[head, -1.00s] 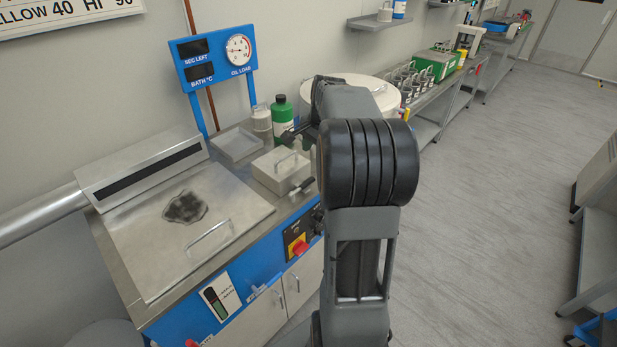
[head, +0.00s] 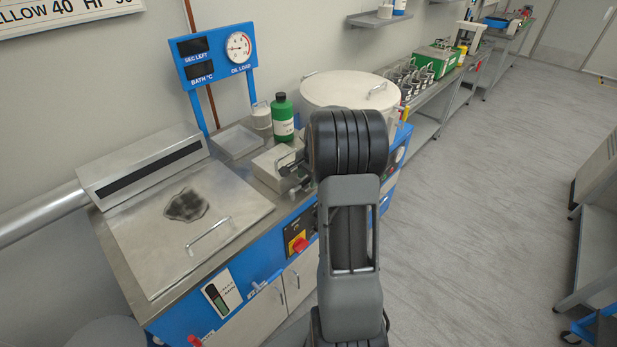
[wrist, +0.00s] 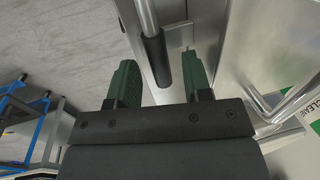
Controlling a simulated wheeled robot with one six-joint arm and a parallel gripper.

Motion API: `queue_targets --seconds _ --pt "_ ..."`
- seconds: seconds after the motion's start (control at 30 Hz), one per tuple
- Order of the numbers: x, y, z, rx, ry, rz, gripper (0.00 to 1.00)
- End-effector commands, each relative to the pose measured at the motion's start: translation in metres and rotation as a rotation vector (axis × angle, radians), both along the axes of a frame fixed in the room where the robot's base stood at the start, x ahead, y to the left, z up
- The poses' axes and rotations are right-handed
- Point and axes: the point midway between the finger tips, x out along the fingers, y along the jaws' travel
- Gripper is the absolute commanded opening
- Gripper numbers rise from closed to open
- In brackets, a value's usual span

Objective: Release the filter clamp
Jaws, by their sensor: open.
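The filter box, a steel box with a lid handle (head: 268,172), sits on the bench top, partly hidden behind my arm. In the wrist view, a steel lever with a black grip (wrist: 157,62), which looks like the filter clamp, runs beside a steel wall. My gripper (wrist: 160,72) is open, its two green fingers on either side of the black grip, with a gap on each side. In the head view, my gripper (head: 297,176) is small and dark at the box's right end, where it hides the lever.
A steel lid with a dark stain (head: 187,206) is at left, a big round lidded vessel (head: 345,92) behind my arm. In the wrist view, a bent steel handle (wrist: 285,105) is right of my gripper.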

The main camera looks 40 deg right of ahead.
Motion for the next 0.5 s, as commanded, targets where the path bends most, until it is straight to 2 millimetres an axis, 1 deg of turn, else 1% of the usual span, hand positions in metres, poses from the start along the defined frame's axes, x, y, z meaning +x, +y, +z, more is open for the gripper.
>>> queue_targets --seconds 0.27,0.5 --pt "0.0003 0.0002 -0.0010 0.000 0.000 0.000 0.45" --pt "0.0002 0.0001 -0.0008 0.000 0.000 0.000 0.23"
